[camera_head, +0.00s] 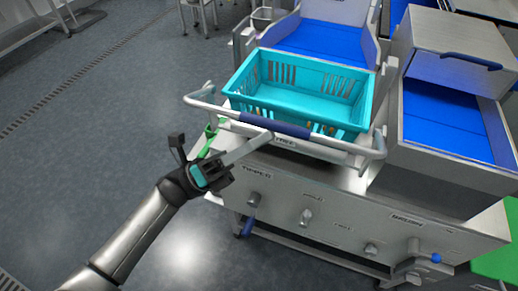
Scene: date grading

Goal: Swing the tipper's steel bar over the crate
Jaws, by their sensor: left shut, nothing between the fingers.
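The turquoise crate (247,96) sits upright and looks empty on the tipper (282,187). The tipper's steel bar (348,146) runs low across the near side of the crate, with bent ends at left and right. A dark blue sleeve (275,126) covers its middle. My left gripper (226,170) is shut and empty, in front of and below the bar's left half. A pale flat strip reaches from it up to just under the sleeve; I cannot tell whether they touch. My right gripper is out of view.
A steel bin with a blue inside (444,118) and a handled lid (462,47) stands right of the crate. A blue-lined chute (322,40) lies behind the crate. Knobs line the front panel. The floor (90,130) at left is open.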

